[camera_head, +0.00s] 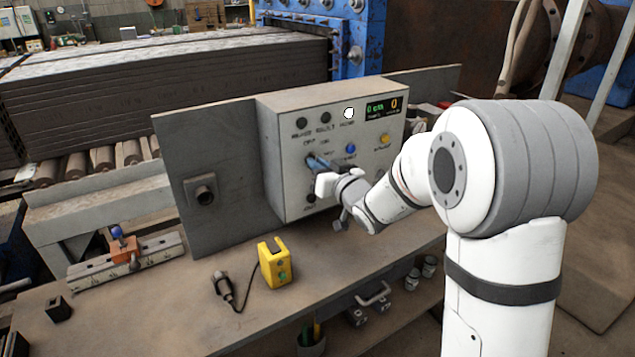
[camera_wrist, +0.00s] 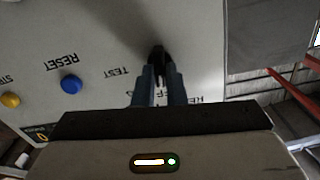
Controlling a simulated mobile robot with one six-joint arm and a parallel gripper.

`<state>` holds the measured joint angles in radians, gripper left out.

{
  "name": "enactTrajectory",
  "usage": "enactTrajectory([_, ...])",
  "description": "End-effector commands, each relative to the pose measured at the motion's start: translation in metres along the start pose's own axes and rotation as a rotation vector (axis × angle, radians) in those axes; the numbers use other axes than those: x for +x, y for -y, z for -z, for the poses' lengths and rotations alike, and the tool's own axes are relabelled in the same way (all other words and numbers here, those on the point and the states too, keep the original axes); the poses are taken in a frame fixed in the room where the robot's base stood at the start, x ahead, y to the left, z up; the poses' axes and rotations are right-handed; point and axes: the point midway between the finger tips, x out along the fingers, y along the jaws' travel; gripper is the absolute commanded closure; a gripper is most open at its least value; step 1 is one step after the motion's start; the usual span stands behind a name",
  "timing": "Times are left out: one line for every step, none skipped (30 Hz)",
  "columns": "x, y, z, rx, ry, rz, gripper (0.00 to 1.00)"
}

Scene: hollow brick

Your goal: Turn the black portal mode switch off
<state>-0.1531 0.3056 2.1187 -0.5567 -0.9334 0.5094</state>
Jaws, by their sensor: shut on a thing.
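The control box (camera_head: 295,205) stands on the workbench with its light grey front panel facing me. In the wrist view a black switch (camera_wrist: 157,54) sticks out of the panel between the tips of my gripper (camera_wrist: 159,72). The two dark blue fingers are closed around it. In the head view my gripper (camera_head: 315,163) reaches the left part of the panel, below the lamps, and hides the switch. Printed labels, one reading TEST, lie beside the switch; others are partly covered by the fingers. I cannot tell the switch's exact setting.
A blue button (camera_head: 350,149) and a yellow button (camera_head: 385,139) sit right of the gripper. A white lamp (camera_head: 348,113) and a lit display (camera_head: 384,106) are above.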

Motion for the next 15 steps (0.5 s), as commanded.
enactTrajectory([0.0001, 0.0003, -0.0033, -0.030, -0.005, 0.003, 1.00])
enactTrajectory([0.0002, 0.0006, -0.0029, -0.047, -0.005, 0.003, 1.00])
enactTrajectory([0.0002, 0.0006, -0.0026, -0.067, -0.005, 0.003, 1.00])
enactTrajectory([0.0003, 0.0007, -0.0025, -0.081, -0.004, 0.002, 1.00])
enactTrajectory([0.0002, 0.0008, -0.0021, -0.093, -0.004, 0.002, 1.00])
enactTrajectory([0.0002, 0.0010, -0.0014, -0.108, -0.005, 0.002, 1.00])
enactTrajectory([0.0001, 0.0012, -0.0010, -0.119, -0.005, 0.002, 1.00])
enactTrajectory([0.0001, 0.0013, -0.0007, -0.129, -0.004, 0.002, 1.00])
enactTrajectory([0.0002, 0.0014, -0.0005, -0.139, -0.004, 0.002, 1.00])
enactTrajectory([0.0002, 0.0014, -0.0004, -0.145, -0.003, 0.002, 1.00])
enactTrajectory([0.0003, 0.0015, -0.0002, -0.151, -0.003, 0.002, 1.00])
enactTrajectory([0.0003, 0.0016, 0.0001, -0.158, -0.002, 0.002, 1.00])
enactTrajectory([0.0003, 0.0017, 0.0003, -0.163, -0.002, 0.003, 1.00])
enactTrajectory([0.0003, 0.0018, 0.0006, -0.166, -0.002, 0.003, 1.00])
enactTrajectory([0.0004, 0.0019, 0.0009, -0.169, -0.002, 0.003, 1.00])
